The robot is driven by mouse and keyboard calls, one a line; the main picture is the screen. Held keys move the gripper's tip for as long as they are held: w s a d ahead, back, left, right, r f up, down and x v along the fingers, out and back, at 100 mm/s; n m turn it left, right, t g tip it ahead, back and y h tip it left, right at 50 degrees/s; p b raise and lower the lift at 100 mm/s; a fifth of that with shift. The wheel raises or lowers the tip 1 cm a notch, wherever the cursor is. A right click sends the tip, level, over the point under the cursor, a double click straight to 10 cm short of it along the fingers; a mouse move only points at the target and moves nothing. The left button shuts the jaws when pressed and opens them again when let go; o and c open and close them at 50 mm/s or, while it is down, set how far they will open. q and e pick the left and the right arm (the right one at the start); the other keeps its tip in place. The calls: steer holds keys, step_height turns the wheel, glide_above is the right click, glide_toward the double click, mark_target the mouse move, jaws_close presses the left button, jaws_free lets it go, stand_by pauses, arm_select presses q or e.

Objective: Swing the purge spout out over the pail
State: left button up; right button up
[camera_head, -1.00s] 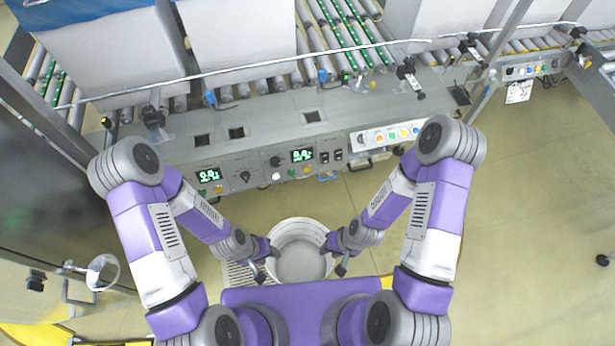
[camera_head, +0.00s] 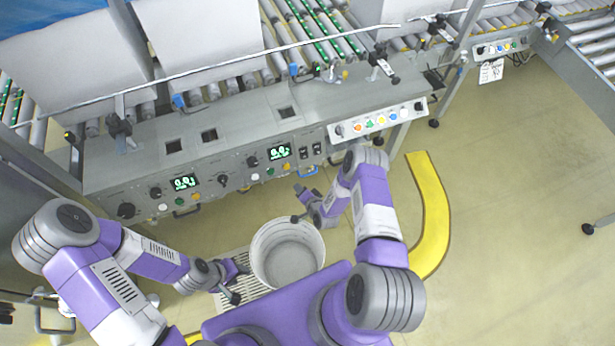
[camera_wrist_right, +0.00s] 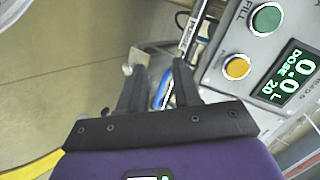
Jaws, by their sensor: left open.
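The white pail (camera_head: 262,262) stands on a slotted floor grate in front of the console. My left gripper (camera_head: 240,282) is open and empty, low at the pail's left side. My right gripper (camera_head: 298,204) is beyond the pail's far rim, below the console front. In the right wrist view its two fingers (camera_wrist_right: 158,80) are apart. A blue bar (camera_wrist_right: 163,88) shows between them, and a metal piece with a printed label (camera_wrist_right: 190,35) lies just beyond. Which of these is the purge spout I cannot tell for sure; a blue loop (camera_head: 308,171) hangs under the console front.
The grey console (camera_head: 240,130) carries displays, knobs and buttons. A yellow floor strip (camera_head: 432,205) curves at right, with open floor beyond. The wrist view shows the panel's FILL button (camera_wrist_right: 266,19) close at right.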

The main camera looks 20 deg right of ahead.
mark_target(308, 174)
steer(key=d+f+m+t+h+b, duration=0.2)
steer(key=d+f+m+t+b, duration=0.15)
steer(key=d+m+t, duration=0.35)
steer(key=shift+n+t, duration=0.4)
steer(key=shift+t, duration=0.2)
steer(key=w, duration=0.2)
steer(key=w+r+b, duration=0.1)
steer(key=w, duration=0.1)
steer(key=w+a, duration=0.1)
steer(key=w, duration=0.2)
steer(key=shift+r, duration=0.15)
jaws_close()
